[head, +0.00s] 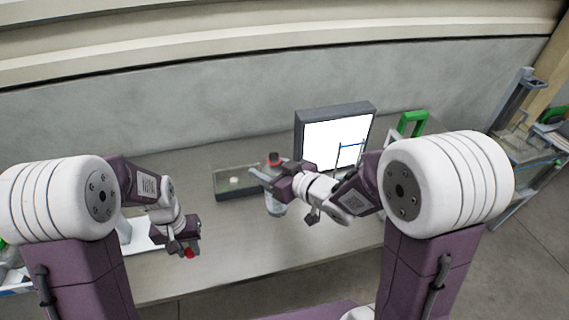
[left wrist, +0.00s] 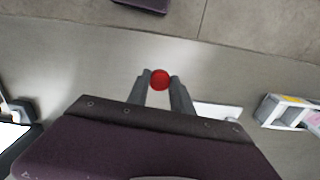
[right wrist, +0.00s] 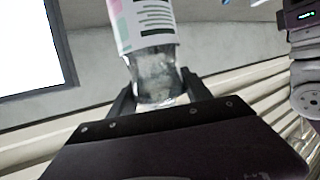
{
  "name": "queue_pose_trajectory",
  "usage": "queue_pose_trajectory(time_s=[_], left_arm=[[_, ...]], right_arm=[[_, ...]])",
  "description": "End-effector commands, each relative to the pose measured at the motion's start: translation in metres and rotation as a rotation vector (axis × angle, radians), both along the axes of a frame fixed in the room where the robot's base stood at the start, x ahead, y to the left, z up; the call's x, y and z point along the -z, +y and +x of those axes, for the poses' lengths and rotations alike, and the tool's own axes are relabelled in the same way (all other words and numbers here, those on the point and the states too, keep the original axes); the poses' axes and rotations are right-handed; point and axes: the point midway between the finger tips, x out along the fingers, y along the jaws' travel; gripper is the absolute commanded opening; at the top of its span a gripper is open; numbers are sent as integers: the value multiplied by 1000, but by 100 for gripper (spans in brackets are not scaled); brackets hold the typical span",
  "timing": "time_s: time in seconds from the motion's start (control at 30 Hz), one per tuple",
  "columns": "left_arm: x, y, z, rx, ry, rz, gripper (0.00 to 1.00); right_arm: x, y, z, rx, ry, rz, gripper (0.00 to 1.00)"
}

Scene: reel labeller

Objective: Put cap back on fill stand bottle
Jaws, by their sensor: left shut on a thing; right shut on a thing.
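A small round red cap (head: 190,254) is held between the fingertips of my left gripper (head: 186,249), low over the front part of the table. It also shows between the two fingers in the left wrist view (left wrist: 160,79). A clear bottle (head: 275,207) with a printed label (right wrist: 142,22) is in my right gripper (head: 270,175), whose fingers close on its clear part. A small red-and-dark piece (head: 273,158) shows just above that gripper; I cannot tell whether it belongs to the bottle. The cap and bottle are well apart. The bottle's mouth is not clearly visible.
A shallow dark-rimmed tray (head: 222,197) with a white round piece (head: 234,180) lies behind the bottle. A bright screen (head: 325,145) stands at the back, beside a green frame (head: 412,120). A white object (head: 145,240) lies left of my left gripper. The table between my grippers is clear.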

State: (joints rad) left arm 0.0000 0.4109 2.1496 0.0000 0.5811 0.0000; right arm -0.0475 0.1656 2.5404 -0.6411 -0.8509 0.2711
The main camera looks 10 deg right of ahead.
Motion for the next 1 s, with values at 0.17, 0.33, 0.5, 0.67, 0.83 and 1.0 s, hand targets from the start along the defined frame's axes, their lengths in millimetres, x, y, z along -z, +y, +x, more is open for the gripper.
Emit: queue_pose_trajectory(time_s=[0.17, 0.33, 0.5, 0.67, 0.83, 1.0], left_arm=[[0, 0, 0, 0, 0, 0, 0], [0, 0, 0, 0, 0, 0, 0], [0, 0, 0, 0, 0, 0, 0], [0, 0, 0, 0, 0, 0, 0], [0, 0, 0, 0, 0, 0, 0], [1, 0, 0, 0, 0, 0, 0]], right_arm=[[-5, 14, -6, -30, -3, 1, 0], [-6, 17, -8, -36, -1, 1, 0], [-6, 17, -8, -35, -2, 1, 0], [-5, 17, -8, -35, -2, 1, 0], [-2, 16, -9, -26, -3, 4, 0], [-16, 10, 20, 21, -18, 8, 0]])
